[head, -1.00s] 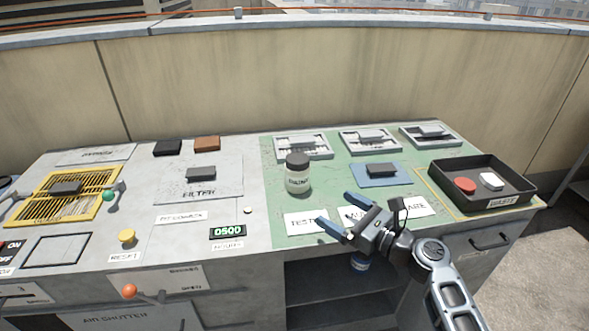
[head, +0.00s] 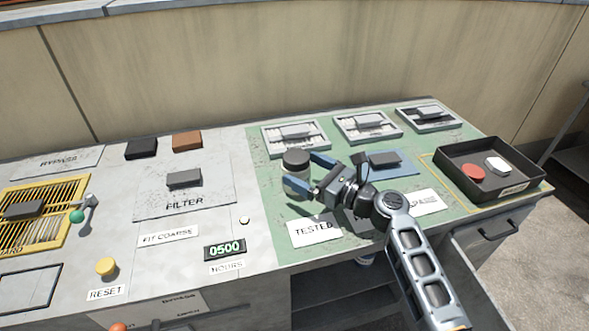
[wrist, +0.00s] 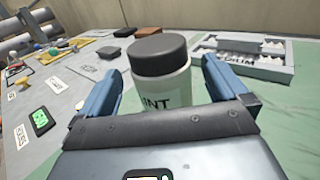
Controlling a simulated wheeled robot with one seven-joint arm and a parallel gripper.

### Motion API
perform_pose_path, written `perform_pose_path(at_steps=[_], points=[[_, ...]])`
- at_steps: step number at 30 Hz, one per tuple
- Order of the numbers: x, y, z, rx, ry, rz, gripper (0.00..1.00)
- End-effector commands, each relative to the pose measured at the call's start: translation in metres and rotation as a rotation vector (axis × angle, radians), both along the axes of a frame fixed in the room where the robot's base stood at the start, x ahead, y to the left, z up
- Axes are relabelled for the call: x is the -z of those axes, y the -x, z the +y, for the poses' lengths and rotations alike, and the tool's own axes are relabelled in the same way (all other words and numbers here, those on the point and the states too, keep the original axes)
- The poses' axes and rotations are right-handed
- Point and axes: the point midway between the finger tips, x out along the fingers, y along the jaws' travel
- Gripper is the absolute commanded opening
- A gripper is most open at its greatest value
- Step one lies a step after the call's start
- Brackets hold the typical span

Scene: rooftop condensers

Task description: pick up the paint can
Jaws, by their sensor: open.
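The paint can (head: 297,183) is a whitish cylinder with a dark grey lid, upright on the green part of the bench. In the wrist view the paint can (wrist: 162,88) shows part of its label, reading "INT". My gripper (head: 298,167) is open with its blue fingers reaching to the can from the right. In the wrist view the can stands between the two fingers, with a visible gap on either side. Its lower part is hidden by my gripper's body there.
Grey-white trays (head: 296,137) line the back of the green area. A blue plate (head: 402,168) with a dark block lies right of the can. A black waste bin (head: 448,159) stands at the right end. A filter plate (head: 155,207) lies to the left.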

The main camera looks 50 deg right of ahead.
Motion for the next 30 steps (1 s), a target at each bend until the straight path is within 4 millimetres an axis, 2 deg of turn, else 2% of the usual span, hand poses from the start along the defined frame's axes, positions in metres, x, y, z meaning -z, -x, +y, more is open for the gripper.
perform_pose_path(at_steps=[9,13,20,30], points=[[-0.002,-0.043,0.001,0.000,0.000,-0.001,1.00],[-0.002,-0.050,0.002,0.001,0.000,-0.001,1.00],[-0.002,-0.051,0.002,0.001,0.000,0.000,0.99],[-0.002,-0.050,0.002,0.001,0.000,0.000,0.67]])
